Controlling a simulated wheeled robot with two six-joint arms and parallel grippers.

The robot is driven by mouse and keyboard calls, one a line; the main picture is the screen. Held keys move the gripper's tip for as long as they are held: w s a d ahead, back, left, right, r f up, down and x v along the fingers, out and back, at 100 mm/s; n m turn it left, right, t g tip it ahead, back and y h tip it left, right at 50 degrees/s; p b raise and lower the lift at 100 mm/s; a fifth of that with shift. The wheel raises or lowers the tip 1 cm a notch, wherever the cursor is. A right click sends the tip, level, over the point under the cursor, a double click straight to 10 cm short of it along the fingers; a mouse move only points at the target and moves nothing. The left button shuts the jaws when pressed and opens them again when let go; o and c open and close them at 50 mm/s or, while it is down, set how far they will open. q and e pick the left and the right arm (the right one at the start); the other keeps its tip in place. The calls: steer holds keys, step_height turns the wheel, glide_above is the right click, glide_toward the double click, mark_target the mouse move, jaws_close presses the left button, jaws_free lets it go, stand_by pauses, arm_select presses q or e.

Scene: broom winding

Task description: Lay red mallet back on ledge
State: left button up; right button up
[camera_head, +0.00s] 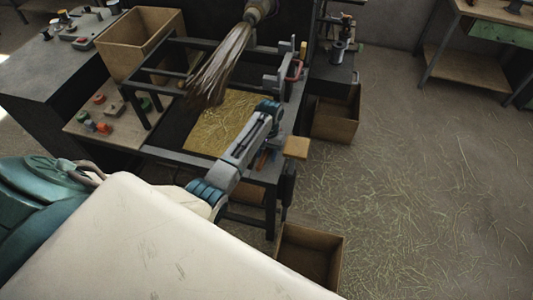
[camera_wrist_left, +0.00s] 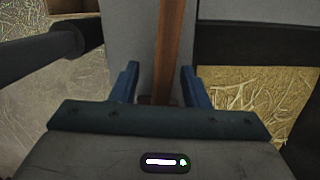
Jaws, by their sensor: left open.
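My left gripper (camera_head: 268,106) is over the right side of the dark work frame in the head view. In the left wrist view, its two blue fingers (camera_wrist_left: 158,82) are apart. A reddish-brown wooden handle (camera_wrist_left: 169,45), which looks like the red mallet's, runs between them along a grey ledge-like surface (camera_wrist_left: 130,28). The handle looks ungripped; whether a finger touches it is unclear. Its lower end is hidden behind the gripper body, and the mallet's head is not clearly seen. My right gripper does not show.
A straw-covered board (camera_head: 222,122) lies in the frame, under a hanging bundle of bristles (camera_head: 218,68). A red-handled tool (camera_head: 295,69) is at the frame's far right. Open boxes (camera_head: 337,116) stand beside it. The floor to the right is strewn with straw.

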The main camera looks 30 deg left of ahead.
arm_select(q)
steer(key=r, duration=0.3)
steer(key=w+r+b, duration=0.1)
steer(key=r, duration=0.6)
steer(key=shift+w+a+r, duration=0.1)
steer(key=shift+w+r, duration=0.1)
steer(key=shift+w, duration=0.1)
